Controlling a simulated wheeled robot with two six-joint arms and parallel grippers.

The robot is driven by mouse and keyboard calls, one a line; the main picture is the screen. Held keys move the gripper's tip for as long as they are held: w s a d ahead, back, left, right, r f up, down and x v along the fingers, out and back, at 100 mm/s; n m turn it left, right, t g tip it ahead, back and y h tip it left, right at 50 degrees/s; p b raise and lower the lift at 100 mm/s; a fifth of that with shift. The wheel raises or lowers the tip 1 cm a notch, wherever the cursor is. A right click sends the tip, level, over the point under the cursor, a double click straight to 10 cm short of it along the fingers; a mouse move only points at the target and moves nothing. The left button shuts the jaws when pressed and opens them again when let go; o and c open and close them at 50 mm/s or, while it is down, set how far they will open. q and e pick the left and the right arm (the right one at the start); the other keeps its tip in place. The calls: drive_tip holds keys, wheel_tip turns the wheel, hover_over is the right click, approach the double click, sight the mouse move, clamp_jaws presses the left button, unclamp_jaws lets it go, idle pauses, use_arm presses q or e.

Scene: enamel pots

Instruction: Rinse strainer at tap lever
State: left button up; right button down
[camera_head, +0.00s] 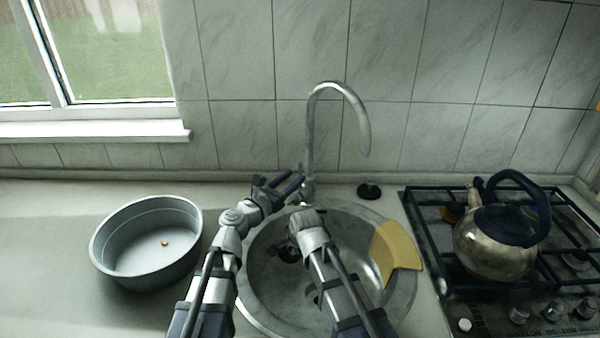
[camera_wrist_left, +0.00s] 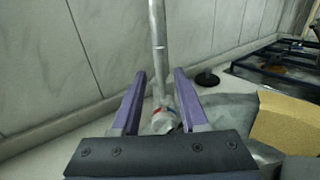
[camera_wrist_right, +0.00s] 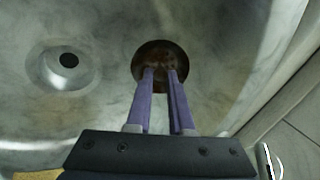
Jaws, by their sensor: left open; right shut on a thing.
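The grey tap (camera_head: 310,150) stands behind the sink, with its base (camera_wrist_left: 160,122) bearing red and blue marks. My left gripper (camera_head: 292,186) is open beside the tap base. In the left wrist view, the base shows between and beyond its spread fingers (camera_wrist_left: 158,76). I cannot make out the lever clearly. My right gripper (camera_wrist_right: 164,74) points down over the sink (camera_head: 262,290), shut on a round, rusty-brown strainer (camera_wrist_right: 158,50). In the head view my right wrist mostly hides its fingers. I cannot tell whether the strainer touches the basin.
A grey round pot (camera_head: 120,265) with a small orange spot inside stands left of the sink. A yellow cloth (camera_head: 397,250) lies over the sink's right rim. A black stopper (camera_head: 368,191) is behind the sink. A kettle (camera_head: 490,250) stands on the hob at right.

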sight(300, 189)
use_arm(q)
drive_tip(key=shift+x, duration=2.25)
clamp_jaws()
